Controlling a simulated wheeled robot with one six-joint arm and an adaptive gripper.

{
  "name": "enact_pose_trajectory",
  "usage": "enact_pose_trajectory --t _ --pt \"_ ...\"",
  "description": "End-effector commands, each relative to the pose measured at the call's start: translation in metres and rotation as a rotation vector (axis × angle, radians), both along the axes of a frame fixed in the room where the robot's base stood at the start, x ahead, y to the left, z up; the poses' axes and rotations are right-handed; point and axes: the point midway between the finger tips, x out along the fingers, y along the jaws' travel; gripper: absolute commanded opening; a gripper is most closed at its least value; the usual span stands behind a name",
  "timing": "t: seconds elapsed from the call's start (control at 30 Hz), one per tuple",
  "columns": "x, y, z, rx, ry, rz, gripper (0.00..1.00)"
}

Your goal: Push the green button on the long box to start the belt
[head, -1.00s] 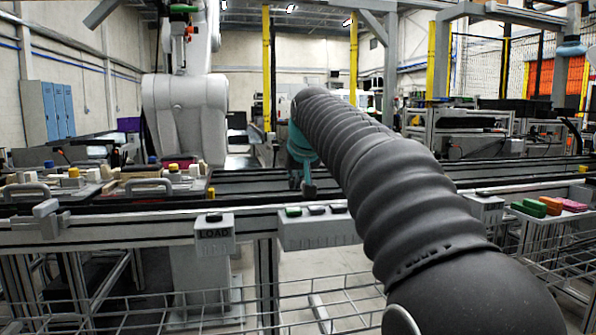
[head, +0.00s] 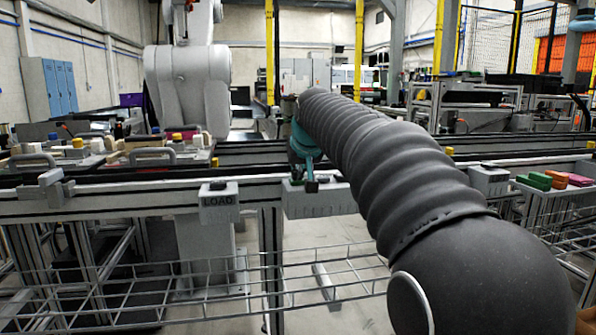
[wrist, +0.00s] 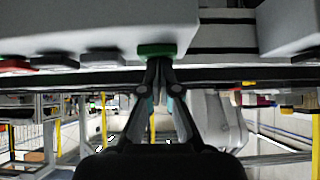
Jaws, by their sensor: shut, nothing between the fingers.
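The long box (head: 322,203) is light grey and hangs on the front of the belt rail, mid-picture in the head view. It fills the upper left of the wrist view (wrist: 85,20), which is upside down. Its green button (wrist: 157,49) shows there at the fingertips. In the head view my gripper and arm hide the button. My gripper (wrist: 159,66) is shut and empty, its tips right at the button. I cannot tell whether they touch or press it. Darker buttons (wrist: 102,58) and a red one (wrist: 14,63) sit along the same face.
A grey box marked LOAD (head: 218,201) is on the rail left of the long box. A wire basket (head: 180,290) runs below. A rack with coloured blocks (head: 555,181) stands right. Trays with handles (head: 150,158) lie left on the belt.

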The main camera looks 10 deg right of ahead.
Motion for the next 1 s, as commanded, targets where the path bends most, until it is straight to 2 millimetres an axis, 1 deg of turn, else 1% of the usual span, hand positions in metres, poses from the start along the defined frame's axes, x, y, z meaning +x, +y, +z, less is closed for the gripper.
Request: enact_pose_trajectory --t 0.03,0.07,0.33,0.47,0.57,0.77,0.87,1.0 --pt "0.0 0.0 -0.014 0.0 0.012 0.0 0.0" --pt "0.0 0.0 -0.015 0.0 0.013 0.0 0.0" --pt "0.0 0.0 -0.019 0.0 0.026 0.0 0.0" --pt "0.0 0.0 -0.013 0.0 0.026 0.0 0.0" --pt "0.0 0.0 0.0 0.0 0.021 0.0 0.0" --pt "-0.002 0.0 0.042 0.0 0.001 0.0 0.0" --pt "-0.017 0.0 0.052 0.0 -0.006 0.0 0.0" --pt "-0.038 0.0 0.074 0.0 -0.009 0.0 0.0"
